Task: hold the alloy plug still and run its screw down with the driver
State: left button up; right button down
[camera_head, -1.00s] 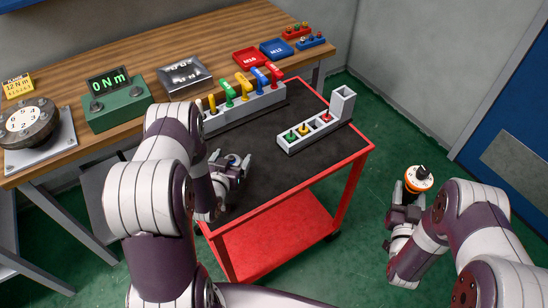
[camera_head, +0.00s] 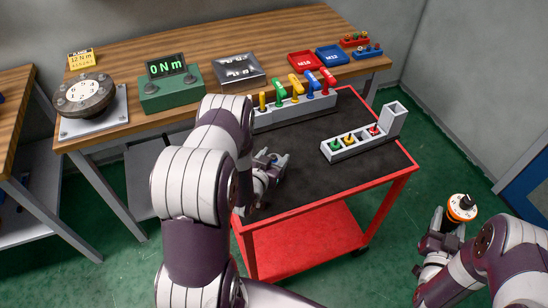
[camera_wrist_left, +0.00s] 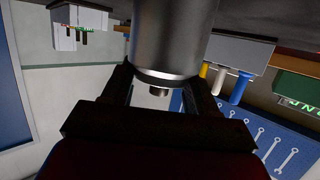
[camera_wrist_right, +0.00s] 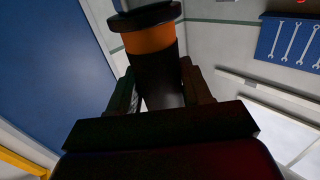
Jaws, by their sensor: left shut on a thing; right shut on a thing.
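My left gripper (camera_head: 270,168) is over the left part of the cart's dark top, partly hidden behind my left arm in the head view. In the left wrist view its fingers (camera_wrist_left: 165,95) are shut on a smooth silver cylinder, which looks like the alloy plug (camera_wrist_left: 172,40). A small stub shows at the cylinder's near end; I cannot make out the screw. My right gripper (camera_head: 440,240) is out over the floor, right of the cart. It is shut on the black and orange driver (camera_head: 462,207), which also shows in the right wrist view (camera_wrist_right: 150,40). Driver and plug are far apart.
The red cart (camera_head: 330,208) carries a grey rack (camera_head: 300,112) of colour-handled tools and a grey holder (camera_head: 350,153) with green, yellow and red pieces. On the wooden bench are a dial (camera_head: 84,95), a green box reading 0 N m (camera_head: 168,92) and a metal tray (camera_head: 238,72).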

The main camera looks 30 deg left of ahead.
dwell(0.7)
jog(key=shift+a, duration=0.4)
jog(key=w+a+r+n+g+y, duration=0.1)
jog(key=w+a+r+n+y, duration=0.15)
jog(key=a, duration=0.55)
jog(key=w+a+r+n+g+y, duration=0.15)
jog(key=a+r+y, duration=0.25)
jog(key=a, duration=0.4)
jog(key=w+a+r+n+y, duration=0.1)
jog(key=a+r+n+y, duration=0.15)
jog(key=a, duration=0.55)
jog(key=s+a+r+n+g+y, duration=0.1)
jog(key=a+r+n+g+y, duration=0.1)
jog(key=a, duration=0.6)
jog(key=s+a+r+n+g+y, duration=0.1)
jog(key=s+a+r+g+y, duration=0.1)
jog(key=a+r, duration=0.3)
jog(key=s+a+r+n+g+y, duration=0.1)
jog(key=a+r, duration=0.3)
jog(key=a, duration=0.6)
jog(key=shift+s+a+r+n+g+y, duration=0.15)
jog(key=shift+a+n+g+y, duration=0.2)
jog(key=shift+n+g+y, duration=0.45)
jog(key=shift+f, duration=2.35)
jog(key=shift+f, duration=0.1)
jog(key=shift+f, duration=0.25)
